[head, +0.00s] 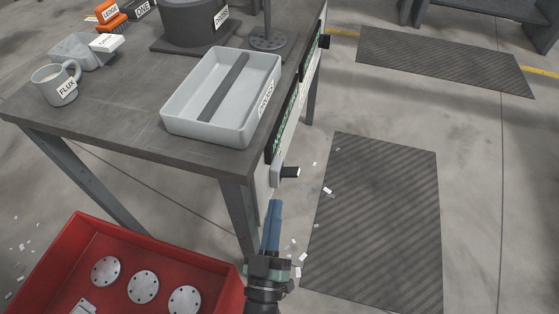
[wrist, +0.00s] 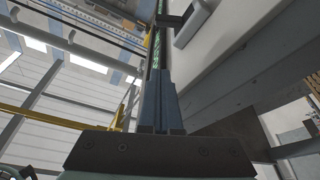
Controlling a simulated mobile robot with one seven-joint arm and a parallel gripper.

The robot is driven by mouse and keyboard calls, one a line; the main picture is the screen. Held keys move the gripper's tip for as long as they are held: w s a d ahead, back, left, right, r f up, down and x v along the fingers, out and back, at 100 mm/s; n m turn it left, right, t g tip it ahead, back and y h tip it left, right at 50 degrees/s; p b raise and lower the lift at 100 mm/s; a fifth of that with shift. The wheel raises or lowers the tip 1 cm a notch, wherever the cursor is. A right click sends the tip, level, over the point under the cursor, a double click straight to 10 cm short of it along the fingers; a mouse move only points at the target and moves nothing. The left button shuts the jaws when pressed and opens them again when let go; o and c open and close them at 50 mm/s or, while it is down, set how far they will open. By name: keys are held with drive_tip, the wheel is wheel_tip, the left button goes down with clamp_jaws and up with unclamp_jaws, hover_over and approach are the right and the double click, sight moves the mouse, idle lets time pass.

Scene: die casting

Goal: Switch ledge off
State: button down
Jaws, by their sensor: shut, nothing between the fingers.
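A grey switch box with a black knob (head: 290,172) sticks out from the table's right side, near its front corner. A second black knob (head: 323,41) sits farther back on the same side. A dark strip with green lettering (head: 281,133) runs between them; I cannot read it. My gripper (head: 276,203) has its blue fingers together, pointing up, just below the near knob with a small gap. In the wrist view the shut fingers (wrist: 158,75) point along the lettered strip (wrist: 152,48), with a dark block (wrist: 171,20) beyond them. Which way the switch is set cannot be told.
The table (head: 130,130) holds a grey tray (head: 180,125), a FLUX mug (head: 58,92) and an orange item (head: 107,16). A red crate (head: 60,249) with round metal parts stands at lower left. Mats (head: 380,210) and white scraps lie on the open floor at right.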

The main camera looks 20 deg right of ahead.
drive_tip(key=shift+s, duration=0.1)
drive_tip(key=shift+d, duration=0.1)
wheel_tip(320, 180, up, 3)
drive_tip(key=b, duration=0.2)
hover_over(285, 173)
drive_tip(key=s+a, duration=0.1)
drive_tip(key=shift+s+d+f+b, duration=0.1)
drive_tip(key=shift+s+f+b, duration=0.1)
drive_tip(key=shift+f+b, duration=0.3)
drive_tip(key=shift+s+d+f+b, duration=0.1)
drive_tip(key=shift+s+f+b, duration=0.1)
drive_tip(key=shift+f+b, duration=0.25)
drive_tip(key=shift+s+d+f+b, duration=0.15)
drive_tip(key=shift+d+f+b, duration=0.05)
drive_tip(key=shift+f, duration=0.25)
drive_tip(key=shift+s+d+f+b, duration=0.15)
drive_tip(key=shift+f+b, duration=0.05)
drive_tip(key=shift+f, duration=0.2)
